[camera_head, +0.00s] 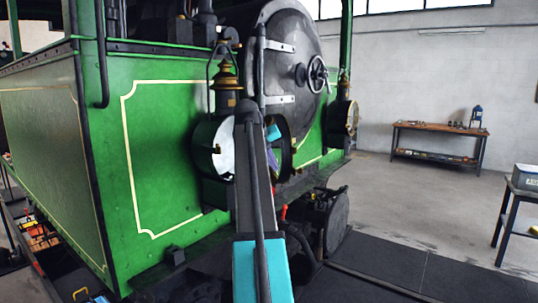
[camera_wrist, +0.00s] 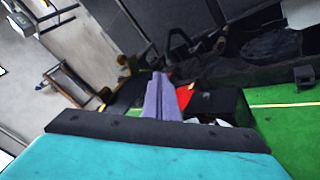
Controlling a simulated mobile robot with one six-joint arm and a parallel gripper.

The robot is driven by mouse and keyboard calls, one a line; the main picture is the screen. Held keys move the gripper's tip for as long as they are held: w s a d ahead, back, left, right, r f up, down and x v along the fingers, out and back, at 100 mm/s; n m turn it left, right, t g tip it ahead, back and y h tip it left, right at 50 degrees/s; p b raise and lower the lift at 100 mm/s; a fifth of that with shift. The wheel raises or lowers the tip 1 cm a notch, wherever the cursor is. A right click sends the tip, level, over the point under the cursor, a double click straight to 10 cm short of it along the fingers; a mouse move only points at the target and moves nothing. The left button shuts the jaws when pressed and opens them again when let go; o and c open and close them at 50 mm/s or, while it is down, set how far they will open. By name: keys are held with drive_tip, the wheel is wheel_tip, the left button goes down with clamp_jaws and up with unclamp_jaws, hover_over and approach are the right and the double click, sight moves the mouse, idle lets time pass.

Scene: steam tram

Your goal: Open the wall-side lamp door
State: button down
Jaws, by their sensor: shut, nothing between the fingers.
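Two round black lamps sit on the green front of the engine. The nearer lamp (camera_head: 212,147) has a brass top, and a pale disc shows in it. A dark ring, which looks like its door (camera_head: 290,152), stands out to the right with small brass fittings. The far lamp (camera_head: 343,115), nearer the back wall, is small; I cannot tell whether its door is open. My gripper (camera_head: 272,158) is shut and empty, its purple fingers beside the dark ring. My arm hides part of the near lamp. The wrist view shows the shut fingers (camera_wrist: 160,80); whether they touch the ring is unclear.
The round smokebox door (camera_head: 290,65) with its handwheel rises behind my arm. Black buffer parts (camera_head: 330,215) stand low in front. A wooden workbench (camera_head: 437,131) is by the back wall, and a table with a grey bin (camera_head: 525,178) is at right. The floor between is clear.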

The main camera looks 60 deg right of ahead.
sight(286, 168)
drive_tip(key=d+f, duration=0.1)
drive_tip(key=s+d+p, duration=0.1)
drive_tip(key=d, duration=0.1)
drive_tip(key=d+f+p, duration=0.1)
drive_tip(key=shift+s+d+f, duration=0.2)
drive_tip(key=shift+s+f, duration=0.1)
drive_tip(key=shift+s, duration=0.05)
drive_tip(key=shift+s+d+f+p, duration=0.1)
drive_tip(key=shift+s+d+p, duration=0.2)
drive_tip(key=shift+d, duration=0.15)
drive_tip(key=shift+d, duration=0.15)
